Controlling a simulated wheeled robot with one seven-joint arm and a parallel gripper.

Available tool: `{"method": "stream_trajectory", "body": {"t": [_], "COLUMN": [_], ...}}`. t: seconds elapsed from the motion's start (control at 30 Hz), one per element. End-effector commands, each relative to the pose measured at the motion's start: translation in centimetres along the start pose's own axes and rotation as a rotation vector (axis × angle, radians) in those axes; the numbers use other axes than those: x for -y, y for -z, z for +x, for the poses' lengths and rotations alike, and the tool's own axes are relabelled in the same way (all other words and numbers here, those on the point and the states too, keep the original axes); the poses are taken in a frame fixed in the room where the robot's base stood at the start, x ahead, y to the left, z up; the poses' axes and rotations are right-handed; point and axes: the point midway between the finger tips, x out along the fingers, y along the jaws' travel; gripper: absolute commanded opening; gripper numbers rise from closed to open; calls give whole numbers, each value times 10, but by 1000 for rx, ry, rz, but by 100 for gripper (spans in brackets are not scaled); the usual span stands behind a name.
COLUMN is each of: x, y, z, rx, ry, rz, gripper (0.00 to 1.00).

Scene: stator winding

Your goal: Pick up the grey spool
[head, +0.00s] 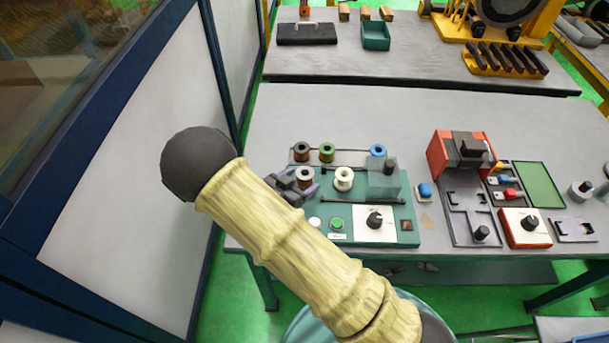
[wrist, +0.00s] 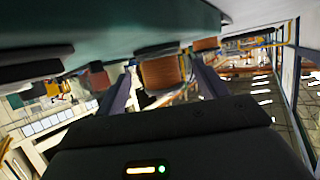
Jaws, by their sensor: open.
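No spool looks plainly grey in the head view. A white spool (head: 344,179) stands upright on the green winding station, the palest of the spools. A copper-brown spool (head: 305,176) stands to its left. My gripper (head: 299,189) is open at the station's left side, right beside this copper-brown spool and partly covering it. In the wrist view, a copper-wound spool (wrist: 162,73) shows between the two open fingers of my gripper (wrist: 164,83), with a gap on each side. I cannot tell how deep it sits between them.
Behind stand another copper-brown spool (head: 302,152), a green spool (head: 327,152) and a blue spool (head: 377,150). A green-grey block (head: 383,179) rises right of the white spool. A red-and-black machine (head: 463,149) stands further right. A white partition (head: 120,170) borders the left.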

Motion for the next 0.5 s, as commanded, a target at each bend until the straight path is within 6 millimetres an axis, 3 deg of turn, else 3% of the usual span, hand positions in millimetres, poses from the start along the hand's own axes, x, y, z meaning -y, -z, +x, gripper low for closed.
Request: {"method": "stream_trajectory", "body": {"t": [0.2,0.5], "x": [1,2], "y": [3,2], "z": [28,30], "rx": [-1,0], "ry": [-2,0], "rz": [1,0], "gripper": [72,72]}}
